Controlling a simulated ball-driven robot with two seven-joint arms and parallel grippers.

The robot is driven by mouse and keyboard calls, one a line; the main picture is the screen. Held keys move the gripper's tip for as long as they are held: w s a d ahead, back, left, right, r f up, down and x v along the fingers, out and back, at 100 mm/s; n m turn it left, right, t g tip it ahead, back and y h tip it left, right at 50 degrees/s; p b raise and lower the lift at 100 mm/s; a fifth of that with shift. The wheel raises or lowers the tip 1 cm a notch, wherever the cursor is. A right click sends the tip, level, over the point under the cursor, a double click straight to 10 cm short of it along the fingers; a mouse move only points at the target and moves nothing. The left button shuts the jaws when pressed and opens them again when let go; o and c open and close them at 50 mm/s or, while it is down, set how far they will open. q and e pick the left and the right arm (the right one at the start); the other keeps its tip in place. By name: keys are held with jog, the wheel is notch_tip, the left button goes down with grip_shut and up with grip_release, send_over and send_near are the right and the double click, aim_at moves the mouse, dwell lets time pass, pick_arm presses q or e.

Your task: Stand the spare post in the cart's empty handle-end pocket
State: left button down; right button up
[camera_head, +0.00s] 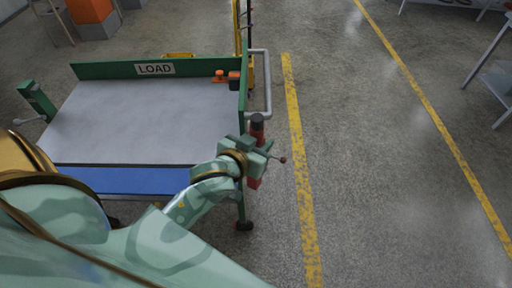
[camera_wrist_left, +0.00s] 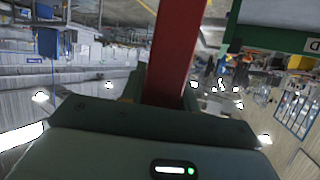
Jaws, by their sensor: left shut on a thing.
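My left gripper (camera_head: 256,158) is shut on the spare post, a red bar (camera_head: 254,183) with a black top end (camera_head: 257,123). The post is roughly upright, just outside the right end of the cart (camera_head: 140,115). In the left wrist view the red post (camera_wrist_left: 178,50) rises from between the jaws, with a dark green upright close on its right. The cart's grey tube handle (camera_head: 268,85) is at its right end. My arm and gripper cover the near right corner, so I cannot make out the empty pocket. My right gripper is not in view.
The cart has a green back board with a LOAD sign (camera_head: 155,69) and a blue front edge (camera_head: 130,181). A small orange part (camera_head: 220,76) sits by the back right corner. A yellow floor line (camera_head: 297,150) runs along clear floor to the right. A table (camera_head: 498,80) stands far right.

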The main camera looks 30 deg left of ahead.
pick_arm(q)
jog(key=w+a+r+n+y+p, duration=0.1)
jog(key=w+a+r+p, duration=0.2)
jog(key=w+a, duration=0.3)
jog(key=w+a+r+n+p, duration=0.1)
jog(key=w+a+r+p, duration=0.25)
jog(key=w, duration=0.55)
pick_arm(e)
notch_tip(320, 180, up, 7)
pick_arm(q)
notch_tip(320, 180, down, 16)
jog(key=b, duration=0.9)
jog(key=shift+w+a+y, duration=0.15)
jog(key=shift+a+y, duration=0.25)
jog(key=shift+a, duration=0.05)
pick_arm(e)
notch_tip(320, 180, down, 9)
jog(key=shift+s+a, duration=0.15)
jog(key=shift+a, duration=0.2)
pick_arm(q)
jog(key=shift+b, duration=0.3)
jog(key=shift+f, duration=0.15)
jog(key=c, duration=1.3)
grip_release()
